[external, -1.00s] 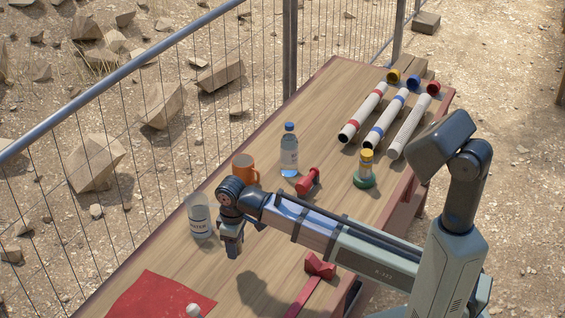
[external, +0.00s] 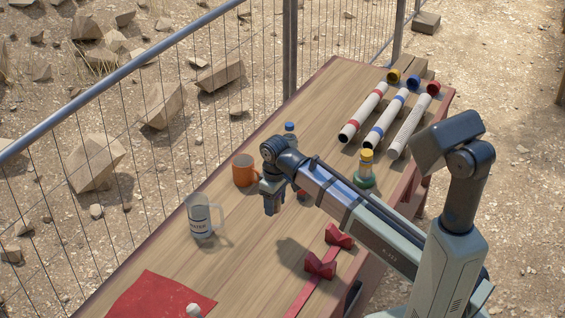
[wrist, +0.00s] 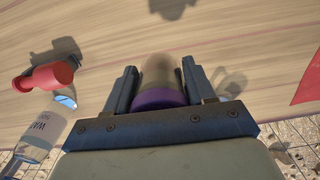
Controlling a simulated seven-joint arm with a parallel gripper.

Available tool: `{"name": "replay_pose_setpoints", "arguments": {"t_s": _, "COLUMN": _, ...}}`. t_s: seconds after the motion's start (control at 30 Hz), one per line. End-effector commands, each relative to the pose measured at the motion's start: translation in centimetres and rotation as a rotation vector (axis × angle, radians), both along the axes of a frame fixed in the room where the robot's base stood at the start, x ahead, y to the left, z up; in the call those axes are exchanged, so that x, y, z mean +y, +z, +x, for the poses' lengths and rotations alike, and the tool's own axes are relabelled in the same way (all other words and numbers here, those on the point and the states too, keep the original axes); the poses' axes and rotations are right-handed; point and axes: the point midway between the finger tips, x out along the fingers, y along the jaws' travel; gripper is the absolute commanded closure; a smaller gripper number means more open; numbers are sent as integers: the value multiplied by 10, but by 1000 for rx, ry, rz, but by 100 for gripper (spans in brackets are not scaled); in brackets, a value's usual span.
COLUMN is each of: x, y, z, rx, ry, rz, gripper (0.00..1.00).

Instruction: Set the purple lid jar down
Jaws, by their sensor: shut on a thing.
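My gripper (external: 272,203) hangs above the wooden table, right of the orange mug, in the external view. In the wrist view my gripper (wrist: 160,82) is shut on the purple lid jar. The jar's purple lid (wrist: 158,99) shows between the fingers, nearest the palm, with its greyish body (wrist: 160,71) beyond it. The jar cannot be made out in the external view. Bare wood shows around the fingers in the wrist view, and the gripper's shadow lies on the table to the right in the external view.
An orange mug (external: 243,172) and a clear jug (external: 199,217) stand left of my gripper. A blue-capped bottle (external: 289,129) is partly hidden behind my arm. A red stand (external: 320,265) and red cloth (external: 155,296) are nearer.

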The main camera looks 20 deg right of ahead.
Motion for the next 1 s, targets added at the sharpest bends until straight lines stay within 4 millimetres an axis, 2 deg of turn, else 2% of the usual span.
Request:
{"name": "replay_pose_setpoints", "arguments": {"t_s": 0.03, "x": -10, "y": 0, "z": 1, "rx": 0, "ry": 5, "rz": 0, "gripper": 81}}
{"name": "replay_pose_setpoints", "arguments": {"t_s": 0.07, "x": -11, "y": 0, "z": -2, "rx": 1, "ry": 33, "rz": -1, "gripper": 81}}
{"name": "replay_pose_setpoints", "arguments": {"t_s": 0.3, "x": -10, "y": -1, "z": -5, "rx": 5, "ry": 170, "rz": -4, "gripper": 81}}
{"name": "replay_pose_setpoints", "arguments": {"t_s": 0.47, "x": -10, "y": -7, "z": -6, "rx": 6, "ry": 199, "rz": -5, "gripper": 81}}
{"name": "replay_pose_setpoints", "arguments": {"t_s": 0.8, "x": -11, "y": -51, "z": -6, "rx": 6, "ry": 200, "rz": -5, "gripper": 81}}
{"name": "replay_pose_setpoints", "arguments": {"t_s": 1.0, "x": -10, "y": -65, "z": -5, "rx": 5, "ry": 199, "rz": -4, "gripper": 81}}
